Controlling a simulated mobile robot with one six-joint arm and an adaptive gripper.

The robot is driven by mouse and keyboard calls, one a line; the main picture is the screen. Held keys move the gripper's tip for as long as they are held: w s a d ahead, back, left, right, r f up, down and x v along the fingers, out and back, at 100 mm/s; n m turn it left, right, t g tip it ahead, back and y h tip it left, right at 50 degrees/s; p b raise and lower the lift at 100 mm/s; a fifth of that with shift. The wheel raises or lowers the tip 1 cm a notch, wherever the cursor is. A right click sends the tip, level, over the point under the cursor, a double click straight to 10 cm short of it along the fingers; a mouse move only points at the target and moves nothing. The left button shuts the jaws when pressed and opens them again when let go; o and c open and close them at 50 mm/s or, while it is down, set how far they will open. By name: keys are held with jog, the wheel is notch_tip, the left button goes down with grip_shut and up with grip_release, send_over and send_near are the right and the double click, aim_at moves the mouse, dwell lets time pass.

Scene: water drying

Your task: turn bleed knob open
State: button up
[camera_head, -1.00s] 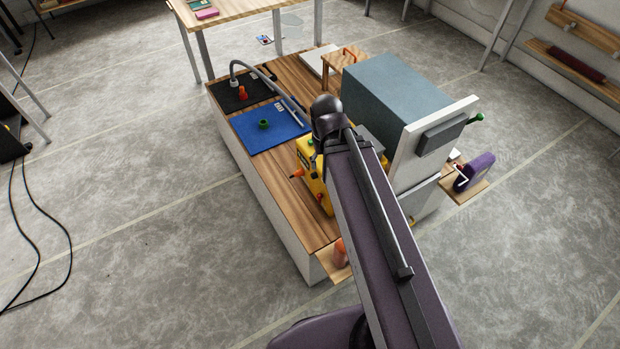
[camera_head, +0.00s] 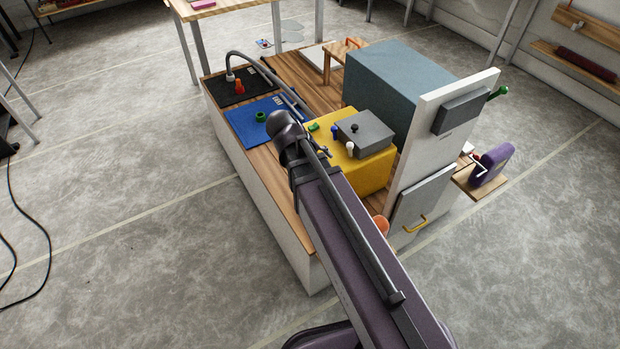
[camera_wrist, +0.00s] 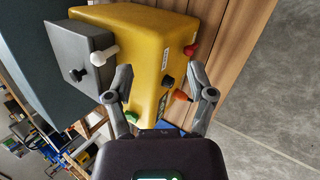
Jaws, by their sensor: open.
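A yellow box (camera_head: 368,178) with a grey block (camera_head: 372,133) on top stands on the wooden bench. Which knob is the bleed knob, I cannot tell. In the wrist view the yellow box (camera_wrist: 150,40) carries a red knob (camera_wrist: 190,50), a black knob (camera_wrist: 168,82) and an orange-red knob (camera_wrist: 180,96). The grey block shows a white knob (camera_wrist: 104,57) and a dark knob (camera_wrist: 77,75). My gripper (camera_wrist: 158,83) is open, its fingers spread in front of the yellow box, with nothing held.
A blue mat (camera_head: 245,125) with a green ring and a black mat (camera_head: 233,92) with an orange piece and a curved hose lie on the bench. A tall blue-grey cabinet (camera_head: 400,85) and a white panel (camera_head: 425,140) stand right of the yellow box.

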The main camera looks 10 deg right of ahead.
jog(key=w+a+f+n+t+h+b, duration=0.2)
jog(key=a+f+h+b, duration=0.3)
jog(key=b, duration=0.9)
jog(key=w+a+f+n+t+h+b, duration=0.3)
jog(key=a+f+b, duration=0.5)
jog(key=b, duration=0.6)
jog(key=w+f+n+h, duration=0.1)
jog(key=n+h, duration=0.1)
jog(key=shift+w+a+f+h, duration=0.2)
jog(key=shift+w+a+h, duration=0.1)
jog(key=shift+w+a, duration=0.1)
jog(key=shift+d, duration=0.1)
jog(key=x, duration=1.3)
jog(key=shift+w+d, duration=0.2)
jog(key=shift+d, duration=0.15)
grip_shut()
jog(key=shift+a, duration=0.1)
